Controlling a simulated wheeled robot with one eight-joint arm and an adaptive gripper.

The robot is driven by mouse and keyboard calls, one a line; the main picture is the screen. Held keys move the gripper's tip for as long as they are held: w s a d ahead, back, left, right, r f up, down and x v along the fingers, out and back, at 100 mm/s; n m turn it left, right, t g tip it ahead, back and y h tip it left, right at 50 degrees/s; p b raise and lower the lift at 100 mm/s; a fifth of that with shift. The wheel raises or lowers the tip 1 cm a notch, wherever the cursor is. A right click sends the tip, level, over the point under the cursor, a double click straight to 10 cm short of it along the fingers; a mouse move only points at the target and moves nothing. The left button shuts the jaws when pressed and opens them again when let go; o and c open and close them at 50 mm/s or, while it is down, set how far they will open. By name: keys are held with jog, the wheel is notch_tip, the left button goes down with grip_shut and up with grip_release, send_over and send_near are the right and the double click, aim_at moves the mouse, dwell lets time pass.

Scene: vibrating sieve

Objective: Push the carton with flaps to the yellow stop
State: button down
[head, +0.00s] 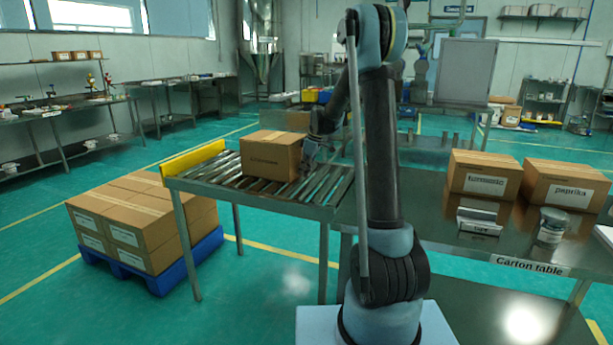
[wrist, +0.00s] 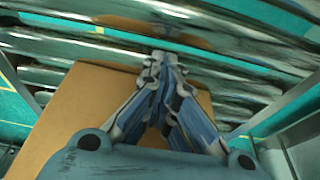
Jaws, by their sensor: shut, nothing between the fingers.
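A brown carton (head: 270,155) sits upright on the roller conveyor (head: 323,190); its top looks closed and I cannot make out loose flaps. The yellow stop (head: 193,159) is a bar across the conveyor's left end, with a stretch of bare rollers between it and the carton. My gripper (head: 308,168) is low over the rollers at the carton's right side. In the wrist view, the fingers of my gripper (wrist: 163,60) are together and empty, with the carton (wrist: 75,115) around and behind them. I cannot tell whether they touch it.
A blue pallet (head: 150,272) stacked with cartons stands on the floor below the conveyor's left end. On the right, the carton table (head: 420,190) holds two labelled cartons (head: 483,172), a sign and a small jar (head: 551,230). The rollers left of the carton are clear.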

jog(key=shift+w+a, duration=2.15)
jog(key=shift+a, duration=2.9)
jog(key=shift+w+a, duration=2.15)
jog(key=shift+a, duration=2.85)
jog(key=shift+w+a, duration=2.15)
jog(key=shift+a, duration=2.9)
